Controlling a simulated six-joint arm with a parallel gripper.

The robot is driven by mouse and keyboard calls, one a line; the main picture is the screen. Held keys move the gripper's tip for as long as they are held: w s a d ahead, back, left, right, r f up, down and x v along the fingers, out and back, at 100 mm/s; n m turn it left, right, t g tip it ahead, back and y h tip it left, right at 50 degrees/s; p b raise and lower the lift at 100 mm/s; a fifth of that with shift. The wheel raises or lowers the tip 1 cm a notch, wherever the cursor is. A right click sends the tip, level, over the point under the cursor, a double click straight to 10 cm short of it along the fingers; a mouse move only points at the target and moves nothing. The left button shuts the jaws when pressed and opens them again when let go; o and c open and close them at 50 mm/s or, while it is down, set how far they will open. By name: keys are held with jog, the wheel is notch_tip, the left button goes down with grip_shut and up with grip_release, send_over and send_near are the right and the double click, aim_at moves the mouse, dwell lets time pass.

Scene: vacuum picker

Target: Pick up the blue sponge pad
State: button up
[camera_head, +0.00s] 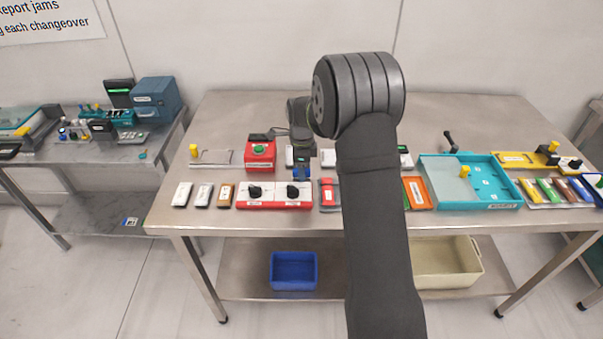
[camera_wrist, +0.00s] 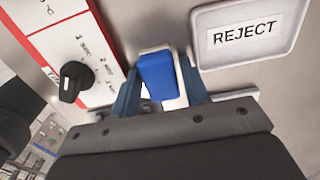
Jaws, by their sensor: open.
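The blue sponge pad (camera_wrist: 158,75) shows in the wrist view as a small rounded blue block, with a white piece (camera_wrist: 175,103) right beside its lower edge. My gripper (camera_wrist: 160,88) is open, with one blue-grey finger on each side of the pad. I cannot tell whether the fingers touch it. In the head view my gripper (camera_head: 302,174) points down over the table, just behind a red and white panel. There the pad cannot be told apart from the blue fingers.
The red and white panel (camera_head: 272,204) with black knobs stands close in front of my gripper. A plate marked REJECT (camera_wrist: 250,33) lies close by in the wrist view. A green-button box (camera_head: 260,154) is to the left. A teal tray (camera_head: 487,204) sits further right.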

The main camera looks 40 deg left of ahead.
jog(key=c, duration=0.7)
jog(key=shift+r, duration=0.1)
jog(key=shift+r, duration=0.45)
jog(key=r, duration=0.3)
jog(key=shift+w+d+r, duration=0.2)
jog(key=shift+d+r, duration=0.1)
jog(key=shift+r, duration=0.05)
jog(key=w+d+r, duration=0.1)
jog(key=d+r, duration=0.1)
jog(key=d, duration=0.1)
jog(key=w+d+r, duration=0.2)
jog(key=d, duration=0.1)
jog(key=w+d+r, duration=0.1)
jog(key=d+r, duration=0.1)
jog(key=d, duration=0.2)
jog(key=shift+w+r, duration=0.15)
jog(key=shift+w, duration=0.1)
